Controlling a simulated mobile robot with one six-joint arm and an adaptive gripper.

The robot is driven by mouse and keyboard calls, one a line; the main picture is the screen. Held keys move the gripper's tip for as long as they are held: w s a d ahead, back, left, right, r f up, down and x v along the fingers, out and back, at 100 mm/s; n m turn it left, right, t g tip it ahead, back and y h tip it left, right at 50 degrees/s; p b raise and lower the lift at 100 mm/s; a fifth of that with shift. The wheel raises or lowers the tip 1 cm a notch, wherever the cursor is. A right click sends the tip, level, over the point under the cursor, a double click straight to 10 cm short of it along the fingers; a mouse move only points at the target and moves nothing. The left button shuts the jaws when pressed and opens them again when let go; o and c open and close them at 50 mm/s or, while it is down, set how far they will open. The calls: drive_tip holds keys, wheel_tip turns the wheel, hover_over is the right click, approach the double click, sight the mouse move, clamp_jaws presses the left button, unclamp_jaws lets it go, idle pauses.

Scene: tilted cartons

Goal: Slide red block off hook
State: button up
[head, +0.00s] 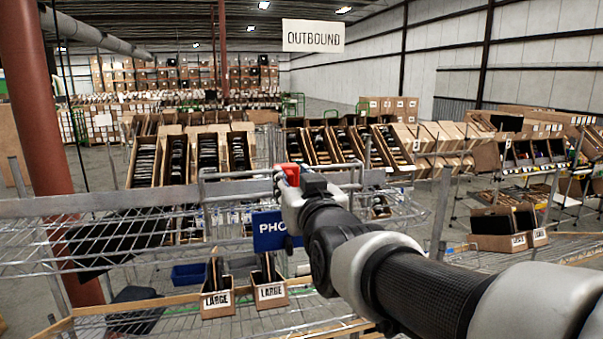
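The red block (291,173) shows near the middle of the head view, at the far end of my arm. It is small and partly covered by the end of my arm. My gripper (283,186) is beside or behind the block, and its fingers are mostly hidden by my own wrist. I cannot tell whether the fingers touch the block or are open or shut. No hook can be made out; the area around the block is a grey metal rail or wire frame (230,175).
A wire rack shelf (60,240) spans the front. A blue sign (269,230) hangs below the gripper. Cartons marked LARGE (217,302) stand on the lower shelf, near a blue bin (189,275). Tilted cartons (145,160) fill racks behind. A red column (35,110) stands at left.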

drive_tip(key=shift+w+a, duration=0.2)
drive_tip(key=shift+w, duration=0.5)
drive_tip(key=shift+c, duration=0.2)
clamp_jaws()
